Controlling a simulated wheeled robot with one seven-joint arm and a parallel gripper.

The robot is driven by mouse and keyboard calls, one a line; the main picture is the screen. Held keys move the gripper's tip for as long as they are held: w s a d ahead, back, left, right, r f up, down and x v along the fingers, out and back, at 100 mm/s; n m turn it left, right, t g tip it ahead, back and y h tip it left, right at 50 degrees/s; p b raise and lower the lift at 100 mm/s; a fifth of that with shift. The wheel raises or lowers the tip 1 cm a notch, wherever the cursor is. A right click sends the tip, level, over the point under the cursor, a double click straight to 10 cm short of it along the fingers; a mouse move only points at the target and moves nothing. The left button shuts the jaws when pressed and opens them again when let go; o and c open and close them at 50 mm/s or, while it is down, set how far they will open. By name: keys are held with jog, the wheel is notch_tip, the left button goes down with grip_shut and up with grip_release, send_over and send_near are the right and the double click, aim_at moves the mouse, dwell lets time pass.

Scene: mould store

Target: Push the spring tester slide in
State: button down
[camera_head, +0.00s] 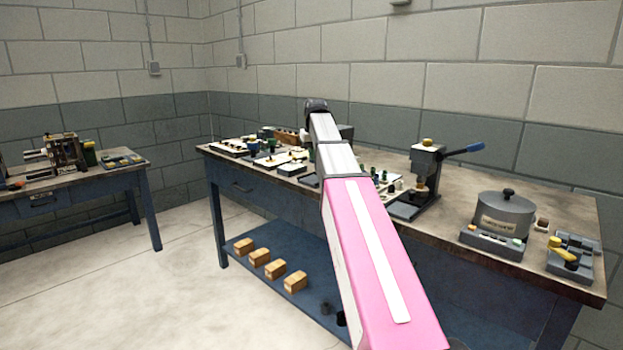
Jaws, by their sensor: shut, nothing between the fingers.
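I cannot make out for certain which device is the spring tester or where its slide is. A dark upright device with a blue lever and a flat base (425,178) stands on the long bench, right of my arm. Another machine with pale rods on its left side (66,155) stands on the left bench. My pink and white arm reaches up from the bottom right across the long bench and ends in a dark joint. My gripper does not show; the arm may hide it. The arm also hides part of the bench behind it.
The long bench (455,197) carries a lidded grey pot (504,215) and a grey block with yellow parts (573,258) at right, and trays of small parts at left. Several wooden blocks (275,269) lie on its lower shelf. Floor (180,275) is clear between benches.

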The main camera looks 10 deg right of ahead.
jog(key=r, duration=0.1)
jog(key=a+r, duration=0.1)
jog(key=r, duration=0.1)
jog(key=s+r, duration=0.1)
jog(key=shift+a+r, duration=0.2)
jog(key=shift+a, duration=0.1)
jog(key=shift+s, duration=0.1)
